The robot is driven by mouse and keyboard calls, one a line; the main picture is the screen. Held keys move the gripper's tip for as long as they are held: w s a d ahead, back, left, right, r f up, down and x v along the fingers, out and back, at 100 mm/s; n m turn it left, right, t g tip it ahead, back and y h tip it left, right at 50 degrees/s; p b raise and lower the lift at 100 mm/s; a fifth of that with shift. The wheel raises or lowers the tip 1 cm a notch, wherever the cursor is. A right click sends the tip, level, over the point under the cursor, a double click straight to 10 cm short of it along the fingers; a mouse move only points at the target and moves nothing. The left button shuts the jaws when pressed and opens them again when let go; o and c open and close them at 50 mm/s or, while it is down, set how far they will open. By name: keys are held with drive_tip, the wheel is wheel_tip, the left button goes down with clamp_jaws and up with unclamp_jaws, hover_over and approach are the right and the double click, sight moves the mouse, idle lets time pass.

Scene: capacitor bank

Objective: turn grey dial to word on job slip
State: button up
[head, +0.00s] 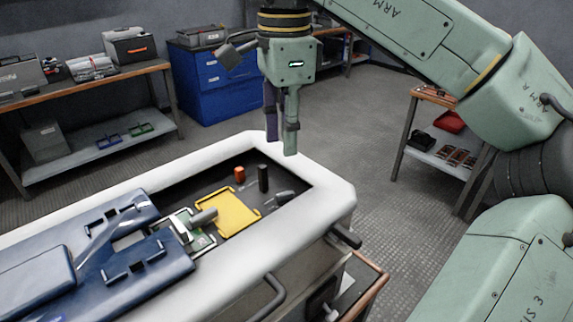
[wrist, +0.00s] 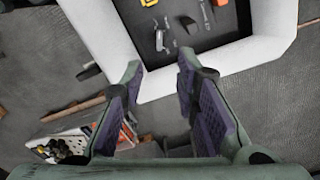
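My gripper (head: 281,148) hangs fingers-down above the far rim of the white-edged bay (head: 333,208). In the wrist view, my gripper (wrist: 160,70) is open, with nothing between its fingers. A grey elongated knob (head: 284,196), likely the grey dial, sits on the bay's dark floor near the right end, below my gripper and apart from it. Small pale marks beside it are too small to read. A grey piece, possibly the same knob, shows beyond the fingertips in the wrist view (wrist: 160,38). I cannot make out a job slip or any word on it.
An orange knob (head: 240,174), a black post (head: 263,178) and a yellow plate (head: 228,212) stand near the dial. A grey cylinder (head: 203,215) lies left of the plate. A blue cover (head: 95,255) spans the bay's left part. The raised white rim surrounds the bay.

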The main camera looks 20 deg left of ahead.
sight(285, 193)
wheel_tip(285, 193, down, 11)
drive_tip(key=shift+r+p, duration=0.15)
drive_tip(key=shift+p, duration=0.45)
drive_tip(key=shift+c, duration=0.5)
clamp_jaws()
